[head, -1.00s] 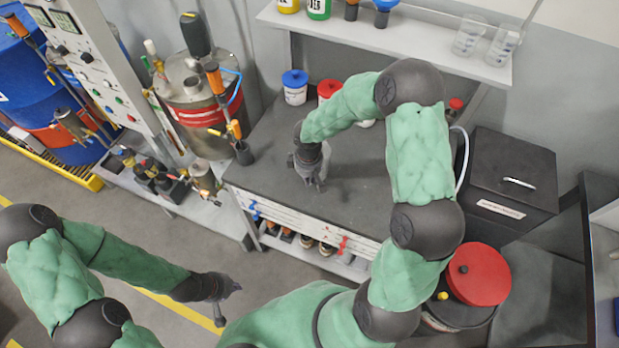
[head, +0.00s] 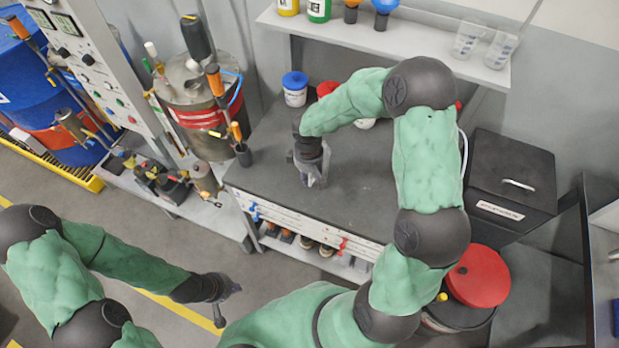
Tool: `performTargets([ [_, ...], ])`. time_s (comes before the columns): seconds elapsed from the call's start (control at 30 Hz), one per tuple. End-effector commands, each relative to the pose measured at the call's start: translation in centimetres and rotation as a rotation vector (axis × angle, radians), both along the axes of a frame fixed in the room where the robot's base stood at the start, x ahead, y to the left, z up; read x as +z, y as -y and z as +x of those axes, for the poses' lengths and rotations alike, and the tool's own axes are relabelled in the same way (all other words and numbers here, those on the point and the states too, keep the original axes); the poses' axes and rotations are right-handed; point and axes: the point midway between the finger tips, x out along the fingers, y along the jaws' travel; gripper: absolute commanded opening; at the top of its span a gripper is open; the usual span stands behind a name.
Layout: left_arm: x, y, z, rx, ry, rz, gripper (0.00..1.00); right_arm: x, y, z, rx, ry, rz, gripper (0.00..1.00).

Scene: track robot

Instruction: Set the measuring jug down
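My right gripper (head: 312,178) points down over the dark top of the workbench (head: 355,185), left of its middle. Something pale grey shows around its fingers, but it is too small and blurred to tell whether that is a clear jug or part of the gripper. Its height above the bench is unclear. Two clear jugs with markings, a left one (head: 468,41) and a right one (head: 502,47), stand upright on the wall shelf, well away from both grippers. My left gripper (head: 228,303) is open and empty over the floor in front of the bench.
A blue-lidded jar (head: 294,88) and a red-lidded jar (head: 327,89) stand at the back of the bench. A metal vessel (head: 190,100) is to the left, a black box (head: 510,185) to the right. The bench's middle and front are clear.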

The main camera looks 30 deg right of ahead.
Motion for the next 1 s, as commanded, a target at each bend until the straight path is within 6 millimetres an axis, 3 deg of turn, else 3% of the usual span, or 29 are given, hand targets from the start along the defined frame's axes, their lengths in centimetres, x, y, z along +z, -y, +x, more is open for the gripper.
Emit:
performTargets([
  [0.1, 0.5, 0.0, 0.0, 0.000, 0.000, 0.000, 0.00, 2.9, -0.1, 0.1, 0.000, 0.006, -0.001, 0.33],
  [0.3, 0.9, 0.0, 0.0, 0.000, 0.000, 0.000, 0.00, 6.3, -0.2, -0.1, 0.000, 0.004, 0.000, 0.33],
  [0.57, 1.1, 0.0, 0.0, 0.000, 0.000, 0.000, 0.00, 7.9, -0.5, -0.3, -0.001, -0.002, 0.007, 0.33],
  [0.67, 1.1, 0.0, 0.0, 0.000, 0.000, 0.000, 0.00, 6.1, -1.8, -0.9, -0.015, -0.014, 0.048, 0.33],
  [0.87, 1.1, 0.0, 0.0, 0.000, 0.000, 0.000, 0.00, -1.8, -7.4, -4.3, -0.137, -0.054, 0.225, 0.33],
  [1.0, 1.1, 0.0, 0.0, 0.000, 0.000, 0.000, 0.00, -6.8, -11.1, -7.8, -0.287, -0.082, 0.333, 0.33],
])
